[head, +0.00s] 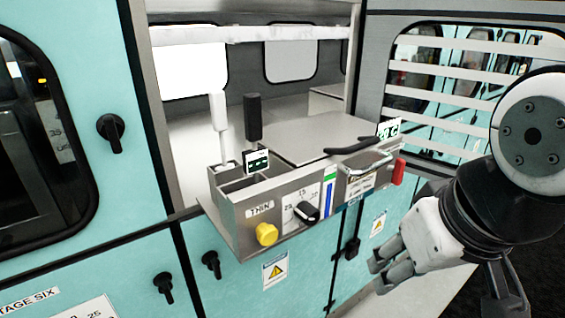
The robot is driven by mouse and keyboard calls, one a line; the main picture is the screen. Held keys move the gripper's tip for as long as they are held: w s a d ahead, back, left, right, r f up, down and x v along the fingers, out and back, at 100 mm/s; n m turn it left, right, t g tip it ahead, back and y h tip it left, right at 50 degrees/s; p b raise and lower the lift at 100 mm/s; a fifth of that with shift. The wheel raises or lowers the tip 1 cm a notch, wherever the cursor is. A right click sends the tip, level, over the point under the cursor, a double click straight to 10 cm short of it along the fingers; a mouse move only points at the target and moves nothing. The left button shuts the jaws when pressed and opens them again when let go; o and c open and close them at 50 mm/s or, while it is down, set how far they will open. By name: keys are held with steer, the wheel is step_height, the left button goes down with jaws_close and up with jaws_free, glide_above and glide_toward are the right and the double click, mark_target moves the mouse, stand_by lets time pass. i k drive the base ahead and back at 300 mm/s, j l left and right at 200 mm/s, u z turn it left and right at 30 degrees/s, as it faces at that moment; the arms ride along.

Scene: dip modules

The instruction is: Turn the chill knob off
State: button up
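A black dial knob (306,212) with a white pointer sits on the front panel of a steel dip unit (240,222). Numbers, among them 15 and 25, are printed around it. The word chill is not readable, so I cannot tell for sure that this is the chill knob. A yellow knob (267,234) is left of it, below a label that seems to read THIN. My gripper (440,285) is at the lower right, apart from the unit and its knobs. Its fingers are spread and nothing shows between them.
The unit holds a white-handled (218,112) and a black-handled tool (253,118) upright. A red handle (398,171) and a basket handle (367,165) are at its right end. Black latches (111,131) stick out from the teal panels. Open room lies between the unit and my gripper.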

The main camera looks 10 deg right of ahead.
mark_target(308, 214)
steer(key=k+l+u, duration=0.1)
steer(key=u, duration=0.35)
steer(key=k+u, duration=0.3)
steer(key=u, duration=0.15)
steer(key=k+j+u, duration=0.1)
steer(key=u, duration=0.35)
steer(key=k+j, duration=0.05)
steer(key=k, duration=0.05)
